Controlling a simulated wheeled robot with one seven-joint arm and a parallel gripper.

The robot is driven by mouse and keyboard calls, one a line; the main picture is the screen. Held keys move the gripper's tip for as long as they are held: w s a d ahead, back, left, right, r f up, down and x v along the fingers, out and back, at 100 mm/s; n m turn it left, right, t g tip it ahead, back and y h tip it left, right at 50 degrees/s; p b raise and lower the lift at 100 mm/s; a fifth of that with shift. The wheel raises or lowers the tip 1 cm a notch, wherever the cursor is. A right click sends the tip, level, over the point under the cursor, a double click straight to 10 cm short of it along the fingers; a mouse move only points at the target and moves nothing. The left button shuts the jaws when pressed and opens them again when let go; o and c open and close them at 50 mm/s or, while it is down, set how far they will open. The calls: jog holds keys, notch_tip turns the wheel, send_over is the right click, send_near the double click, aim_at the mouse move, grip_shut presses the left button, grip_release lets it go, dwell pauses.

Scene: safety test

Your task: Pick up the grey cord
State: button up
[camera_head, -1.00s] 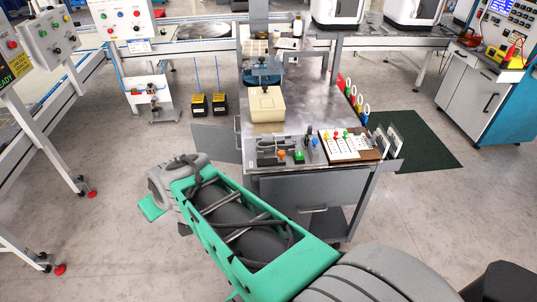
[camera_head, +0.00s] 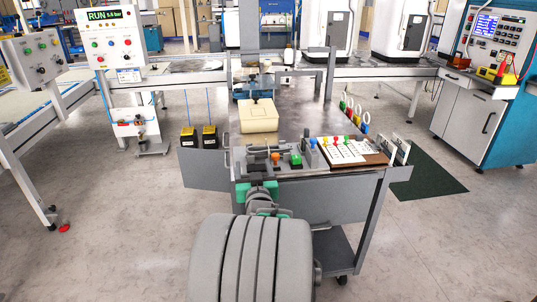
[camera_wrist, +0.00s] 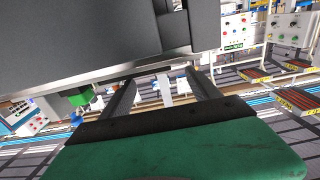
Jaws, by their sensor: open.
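I cannot make out the grey cord for certain in either view. Grey and dark shapes (camera_head: 256,158) lie at the front left of the cart top, beside an orange knob (camera_head: 275,157) and a green block (camera_head: 296,160). My gripper (camera_wrist: 163,84) shows in the wrist view with its two dark fingers apart and nothing clearly between them. In the head view it is mostly hidden behind my arm, near the cart's front edge. A large grey surface fills the top of the wrist view, close to the fingers.
The metal cart (camera_head: 310,118) carries a cream box (camera_head: 258,116) and a white board with coloured pegs (camera_head: 347,150). Several coloured rings (camera_head: 355,111) stand at its right edge. A grey flap (camera_head: 203,168) sticks out left.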

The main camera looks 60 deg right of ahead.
aim_at(252, 158)
jog(key=x, duration=0.5)
jog(key=shift+w+f+b, duration=0.1)
jog(key=shift+b, duration=0.2)
jog(key=c, duration=1.5)
grip_shut()
